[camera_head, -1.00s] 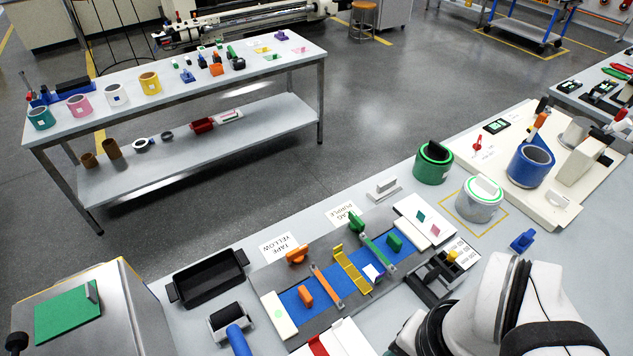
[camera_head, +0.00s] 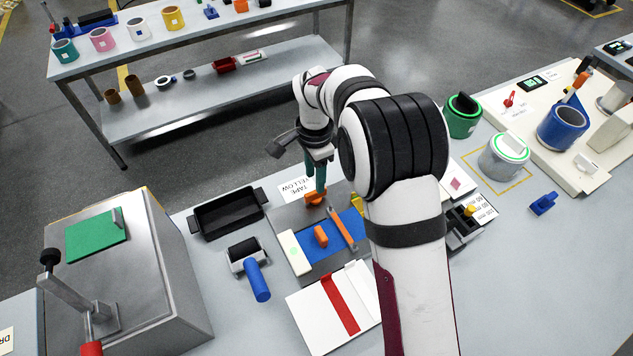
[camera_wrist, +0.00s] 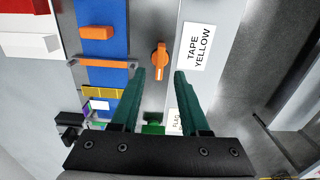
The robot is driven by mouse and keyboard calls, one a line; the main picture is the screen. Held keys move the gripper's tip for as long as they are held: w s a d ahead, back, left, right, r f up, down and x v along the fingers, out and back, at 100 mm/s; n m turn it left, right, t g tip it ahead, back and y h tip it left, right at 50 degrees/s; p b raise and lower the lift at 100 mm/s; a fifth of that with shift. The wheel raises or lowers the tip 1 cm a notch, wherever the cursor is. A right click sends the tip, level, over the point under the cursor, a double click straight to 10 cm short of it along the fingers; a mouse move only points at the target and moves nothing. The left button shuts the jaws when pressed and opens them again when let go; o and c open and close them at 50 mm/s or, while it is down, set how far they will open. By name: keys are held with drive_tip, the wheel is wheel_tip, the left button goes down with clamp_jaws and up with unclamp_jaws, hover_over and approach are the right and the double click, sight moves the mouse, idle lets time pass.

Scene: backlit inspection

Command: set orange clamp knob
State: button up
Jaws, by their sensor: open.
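The orange clamp knob (camera_wrist: 159,60) has a narrow grip with a white line and sits on the grey strip beside the blue bed. In the head view the knob (camera_head: 315,199) shows at the fixture's back edge, partly covered by my fingers. My gripper (camera_wrist: 159,73) is open, with two teal fingers. In the wrist view the knob lies in line with the gap between the fingertips, a little beyond them. In the head view my gripper (camera_head: 320,188) points down over the knob. I cannot tell how high the tips are above it.
An orange bar (camera_wrist: 104,64) crosses the blue bed (camera_wrist: 104,45), near an orange block (camera_wrist: 96,33). The "TAPE YELLOW" card (camera_wrist: 198,45) lies beside the knob. A black tray (camera_head: 230,213) and a blue-handled roller (camera_head: 255,275) are left of the fixture.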

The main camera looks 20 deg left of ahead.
sight(315, 195)
wheel_tip(315, 195, down, 5)
drive_tip(key=shift+r, duration=0.1)
clamp_jaws()
idle(0.3)
